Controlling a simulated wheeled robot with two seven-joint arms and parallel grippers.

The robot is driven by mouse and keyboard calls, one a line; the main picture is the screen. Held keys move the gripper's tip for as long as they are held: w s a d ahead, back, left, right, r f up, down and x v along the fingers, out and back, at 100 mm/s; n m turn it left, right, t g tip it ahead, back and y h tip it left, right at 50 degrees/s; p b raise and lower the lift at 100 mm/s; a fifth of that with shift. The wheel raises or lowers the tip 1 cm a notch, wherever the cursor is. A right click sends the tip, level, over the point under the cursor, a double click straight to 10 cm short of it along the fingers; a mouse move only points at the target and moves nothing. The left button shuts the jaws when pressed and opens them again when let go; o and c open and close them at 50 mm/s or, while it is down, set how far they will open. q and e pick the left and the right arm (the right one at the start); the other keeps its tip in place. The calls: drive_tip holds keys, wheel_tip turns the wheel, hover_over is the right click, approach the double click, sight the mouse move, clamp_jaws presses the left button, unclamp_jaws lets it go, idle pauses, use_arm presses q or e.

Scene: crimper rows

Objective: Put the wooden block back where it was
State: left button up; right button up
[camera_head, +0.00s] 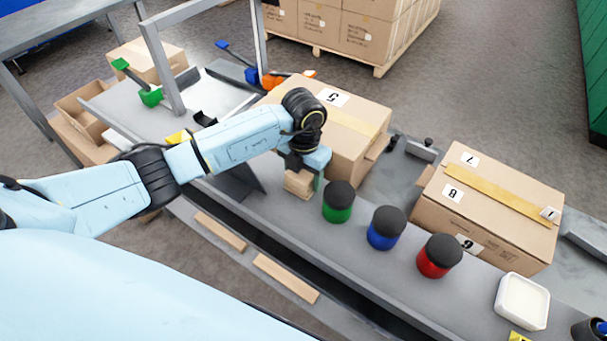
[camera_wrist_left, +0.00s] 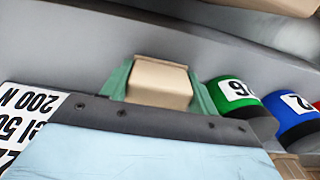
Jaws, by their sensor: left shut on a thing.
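The wooden block (camera_head: 299,183) is a small light-brown block at my left gripper (camera_head: 303,180) in the head view. In the left wrist view the block (camera_wrist_left: 158,84) sits between the two green fingers of my left gripper (camera_wrist_left: 158,82), which is shut on it. The block is over the grey table (camera_head: 285,222), just left of the green jar (camera_head: 338,202). I cannot tell whether its underside touches the surface. My right gripper is not in view.
Blue (camera_head: 386,228) and red (camera_head: 438,256) black-lidded jars continue the row to the right. A cardboard box (camera_head: 345,125) stands close behind the gripper, another box (camera_head: 490,205) farther right. A white dish (camera_head: 521,302) is at the lower right. Wooden strips (camera_head: 286,278) lie below the table's front edge.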

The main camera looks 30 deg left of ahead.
use_arm(q)
drive_tip(key=o, duration=0.4)
drive_tip(key=shift+f, duration=0.2)
drive_tip(key=o, duration=0.5)
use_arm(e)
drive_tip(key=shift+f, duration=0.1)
use_arm(q)
drive_tip(key=shift+r, duration=0.1)
drive_tip(key=shift+r, duration=0.15)
wheel_tip(320, 180, up, 11)
drive_tip(key=shift+f+p, duration=0.15)
drive_tip(key=shift+p, duration=0.6)
drive_tip(key=shift+r, duration=0.65)
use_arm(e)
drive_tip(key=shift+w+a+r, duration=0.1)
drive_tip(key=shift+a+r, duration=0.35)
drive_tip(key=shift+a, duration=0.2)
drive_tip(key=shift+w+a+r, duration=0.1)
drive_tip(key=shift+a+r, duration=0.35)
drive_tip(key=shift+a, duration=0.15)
